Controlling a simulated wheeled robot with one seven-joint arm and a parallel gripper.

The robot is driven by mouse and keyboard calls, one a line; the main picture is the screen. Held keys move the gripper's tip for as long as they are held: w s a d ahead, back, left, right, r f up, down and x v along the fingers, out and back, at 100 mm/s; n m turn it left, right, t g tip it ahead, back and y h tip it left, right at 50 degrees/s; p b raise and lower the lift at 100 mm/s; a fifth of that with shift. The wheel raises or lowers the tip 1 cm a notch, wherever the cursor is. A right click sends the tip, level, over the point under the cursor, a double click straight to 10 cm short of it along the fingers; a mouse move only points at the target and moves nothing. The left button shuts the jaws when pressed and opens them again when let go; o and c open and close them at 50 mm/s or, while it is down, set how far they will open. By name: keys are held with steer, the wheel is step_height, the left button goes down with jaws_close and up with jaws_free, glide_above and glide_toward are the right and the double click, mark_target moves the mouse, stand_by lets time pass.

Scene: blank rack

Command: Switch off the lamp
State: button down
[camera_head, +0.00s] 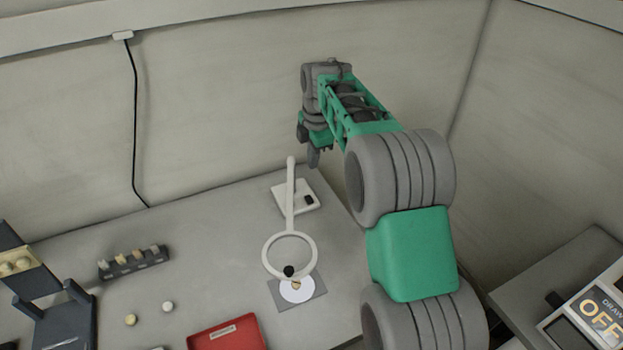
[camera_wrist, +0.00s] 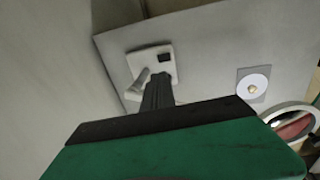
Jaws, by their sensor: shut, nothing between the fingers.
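The lamp has a pale square base (camera_head: 296,200) on the table near the back wall, a white post (camera_head: 290,185) and a white ring head (camera_head: 290,234). A small dark switch (camera_head: 309,200) sits on the base; it also shows in the wrist view (camera_wrist: 165,57). I cannot tell the switch's position or clearly whether the ring is lit. My gripper (camera_head: 314,157) hangs above and just right of the post, pointing down, with its fingers together and empty. In the wrist view my fingers (camera_wrist: 158,92) show just below the base, and the gap to it is hard to judge.
A grey plate with a white disc (camera_head: 297,291) lies under the ring. A red tray (camera_head: 228,335), a dark rack (camera_head: 133,262) and two small balls (camera_head: 130,320) stand further left. A sign reading OFF (camera_head: 598,318) is at lower right. The table's left back is clear.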

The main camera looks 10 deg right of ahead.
mark_target(309, 196)
steer(key=shift+s+r, duration=0.1)
steer(key=f+p, duration=0.1)
steer(key=f, duration=0.3)
steer(key=w+f, duration=0.1)
steer(key=f, duration=0.4)
steer(key=w+f+p, duration=0.1)
steer(key=f, duration=0.3)
steer(key=shift+a+f+p, duration=0.15)
steer(key=shift+f+p, duration=0.1)
steer(key=shift+p, duration=0.05)
steer(key=shift+f, duration=0.15)
